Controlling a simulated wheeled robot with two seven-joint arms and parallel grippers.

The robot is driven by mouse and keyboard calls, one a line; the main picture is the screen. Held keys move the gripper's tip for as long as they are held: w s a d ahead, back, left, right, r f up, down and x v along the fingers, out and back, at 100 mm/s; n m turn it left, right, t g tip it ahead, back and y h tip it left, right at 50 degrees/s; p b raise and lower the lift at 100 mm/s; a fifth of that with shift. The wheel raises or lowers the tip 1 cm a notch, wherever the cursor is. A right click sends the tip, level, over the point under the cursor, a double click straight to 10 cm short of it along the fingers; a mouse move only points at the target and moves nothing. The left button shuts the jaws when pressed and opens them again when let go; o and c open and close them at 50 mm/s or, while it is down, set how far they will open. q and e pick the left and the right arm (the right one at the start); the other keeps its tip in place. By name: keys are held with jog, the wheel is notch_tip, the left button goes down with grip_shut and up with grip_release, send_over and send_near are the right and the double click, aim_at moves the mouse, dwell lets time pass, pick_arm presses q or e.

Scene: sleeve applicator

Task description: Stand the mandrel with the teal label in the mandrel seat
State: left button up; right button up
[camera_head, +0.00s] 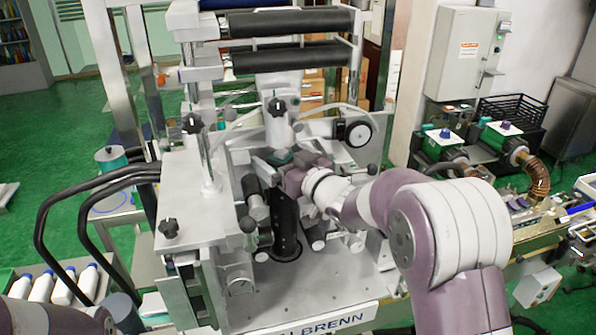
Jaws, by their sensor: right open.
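My right arm reaches in from the right. Its gripper (286,232) points down inside the machine, its dark fingers just above or at a dark round ring (287,254) in the machine's deck. The ring may be the mandrel seat; the fingers partly hide it. My right gripper is open, and I see no mandrel between its fingers. A grey cylinder with a teal band (112,158) stands upright on a side stand at the left; I cannot tell whether it is the mandrel. Part of my left arm shows at the bottom left, but its gripper is out of view.
Machine rollers (290,60), knobs and posts crowd the space around my right gripper. Black curved hoses (78,215) run on the left, above a tray of white bottles (62,291). The machine's front deck (325,285) is largely clear.

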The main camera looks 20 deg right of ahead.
jog(key=a+v, duration=0.2)
jog(key=v, duration=0.8)
jog(key=s+a+p+v, duration=0.1)
jog(key=v, duration=0.9)
jog(key=shift+s+a+p, duration=0.25)
jog(key=shift+s+p, duration=0.05)
jog(key=shift+s, duration=0.25)
